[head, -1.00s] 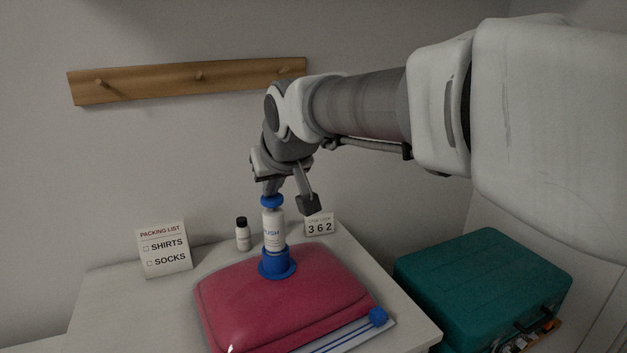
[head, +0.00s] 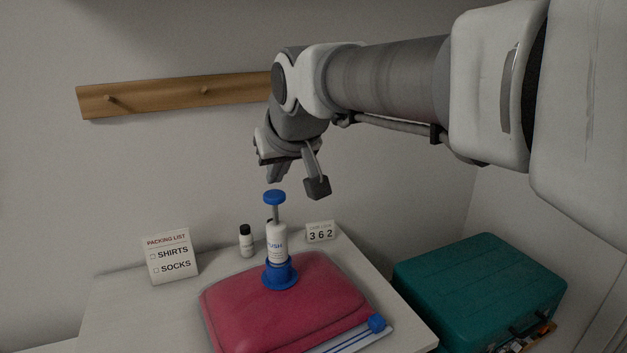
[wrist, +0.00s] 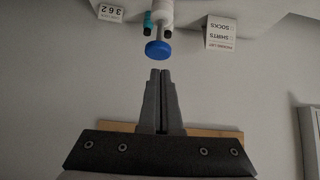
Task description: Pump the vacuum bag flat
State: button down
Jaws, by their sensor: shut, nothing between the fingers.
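The vacuum bag (head: 290,318) is a pink-red, rounded, still bulging pack on the white table. A white hand pump (head: 277,243) with "PUSH" lettering stands upright on it, on a blue base (head: 280,273). The pump's blue knob (head: 274,197) is up, with the grey rod showing below it. My gripper (head: 274,177) is shut and empty, just above the knob and apart from it. In the wrist view the knob (wrist: 158,50) lies just beyond the closed fingertips (wrist: 161,72). A blue slider (head: 376,324) sits on the bag's blue-lined edge strip.
A packing list card (head: 171,257), a small black-capped bottle (head: 246,241) and a "362" counter card (head: 320,232) stand behind the bag. A teal case (head: 480,290) is at the right. A wooden peg rail (head: 170,95) is on the wall.

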jog(key=v, duration=0.6)
jog(key=shift+p, duration=0.3)
jog(key=shift+w+r, duration=0.1)
jog(key=shift+r, duration=0.05)
dwell(0.7)
